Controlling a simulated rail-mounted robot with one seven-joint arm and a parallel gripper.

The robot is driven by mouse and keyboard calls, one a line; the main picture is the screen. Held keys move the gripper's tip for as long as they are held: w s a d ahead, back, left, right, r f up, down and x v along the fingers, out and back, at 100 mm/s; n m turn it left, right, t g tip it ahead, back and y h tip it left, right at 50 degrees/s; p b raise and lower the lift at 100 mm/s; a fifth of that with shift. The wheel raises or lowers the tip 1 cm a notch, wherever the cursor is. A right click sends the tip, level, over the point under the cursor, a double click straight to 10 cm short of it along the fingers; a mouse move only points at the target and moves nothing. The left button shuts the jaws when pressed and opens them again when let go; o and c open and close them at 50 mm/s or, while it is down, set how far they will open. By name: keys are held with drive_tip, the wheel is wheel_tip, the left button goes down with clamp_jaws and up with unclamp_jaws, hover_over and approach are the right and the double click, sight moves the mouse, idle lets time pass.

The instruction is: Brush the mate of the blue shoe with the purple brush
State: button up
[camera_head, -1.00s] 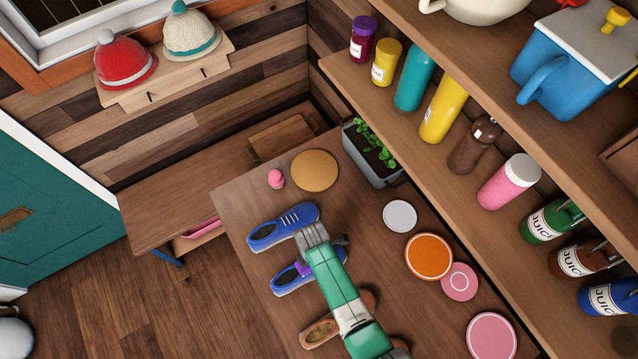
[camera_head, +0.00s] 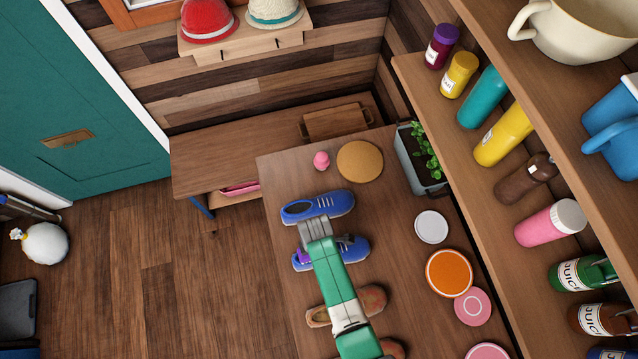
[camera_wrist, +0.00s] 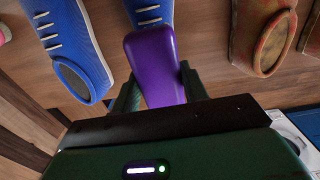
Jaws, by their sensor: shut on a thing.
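A blue shoe (camera_head: 325,205) lies on the table with pale laces, and a second, matching blue shoe (camera_head: 357,250) lies beside it, nearer the camera. My gripper (camera_head: 306,246) is over the second shoe's left, open-end part. It is shut on the purple brush (camera_wrist: 152,65), which shows as a small purple patch in the head view (camera_head: 304,257). In the wrist view the brush overlaps the second shoe (camera_wrist: 148,12), with the first shoe (camera_wrist: 72,45) to the left. The brush's underside is hidden, so I cannot tell whether it touches the shoe.
A brown shoe (camera_head: 372,299) lies beside the second blue shoe, with another brown shoe partly hidden by my arm. A white disc (camera_head: 431,227), an orange disc (camera_head: 449,272) and pink discs lie to the right. A planter (camera_head: 422,165) and bottle shelf border the table.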

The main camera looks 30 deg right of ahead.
drive_tip(key=shift+r+p, duration=2.2)
drive_tip(key=shift+r, duration=0.5)
